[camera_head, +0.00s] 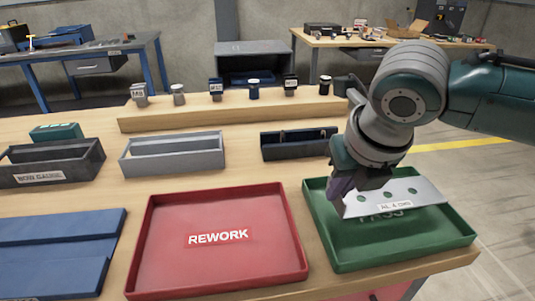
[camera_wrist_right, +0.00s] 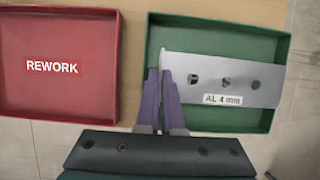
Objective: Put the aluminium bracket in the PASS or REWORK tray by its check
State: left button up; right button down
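The aluminium bracket (camera_head: 405,196) is a pale grey metal plate with a row of three holes and a label reading AL 4 mm in the right wrist view (camera_wrist_right: 235,75). My right gripper (camera_head: 343,186) is shut on its left end; its purple fingers also show in the wrist view (camera_wrist_right: 160,90). The bracket is over the green PASS tray (camera_head: 372,252), tilted, and partly hides the tray's lettering. I cannot tell how far it is above the tray floor. The red REWORK tray (camera_head: 165,262) is empty, to the left. My left gripper is not in view.
Behind the trays stand a dark bin (camera_head: 50,172), a grey bin (camera_head: 172,162) and a dark blue bin (camera_head: 300,148). A raised wooden shelf (camera_head: 235,114) carries several small items. A blue slab (camera_head: 55,256) lies at the left. The table edge is close to the PASS tray.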

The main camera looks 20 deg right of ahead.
aim_at(336, 206)
jog(key=shift+f+b, duration=0.4)
jog(key=shift+f, duration=1.6)
jog(key=shift+f, duration=0.1)
jog(key=shift+f, duration=0.15)
jog(key=c, duration=1.3)
grip_release()
